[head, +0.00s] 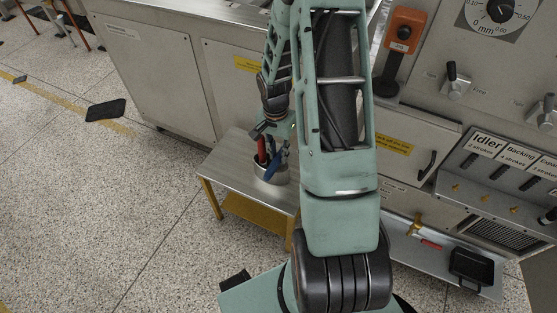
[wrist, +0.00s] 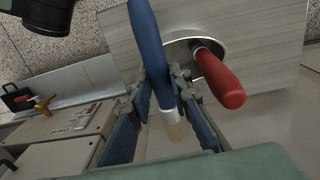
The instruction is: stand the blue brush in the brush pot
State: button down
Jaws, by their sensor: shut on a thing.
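My gripper (wrist: 167,105) is shut on the blue brush (wrist: 150,42), with a blue-padded finger on each side. The pale bristle end lies toward my palm, and the handle runs out past the fingertips and leaves the wrist view at the top. The metal brush pot (head: 270,175) stands on the small table, and part of its rim (wrist: 215,44) shows behind the brush. A red-handled tool (wrist: 220,78) leans in the pot. In the head view my gripper (head: 276,151) is just above the pot. I cannot tell whether the handle is inside the rim.
The low metal table (head: 232,172) has free room left of the pot. A grey cabinet (head: 160,65) stands behind it. On the right are a control panel with levers and a tray (head: 420,258) holding a black box (head: 470,265).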

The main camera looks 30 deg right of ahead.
aim_at(278, 155)
jog(key=shift+f+b, duration=0.4)
jog(key=shift+f, duration=1.15)
jog(key=shift+f, duration=0.1)
jog(key=shift+f+b, duration=0.25)
jog(key=shift+b, duration=0.1)
jog(key=c, duration=1.8)
grip_release()
jog(key=r+p, duration=0.2)
jog(key=r, duration=0.4)
jog(key=r+p, duration=0.2)
jog(key=r, duration=0.4)
jog(key=shift+w+a+r, duration=0.15)
jog(key=shift+w+r, duration=0.05)
jog(key=shift+r, duration=0.2)
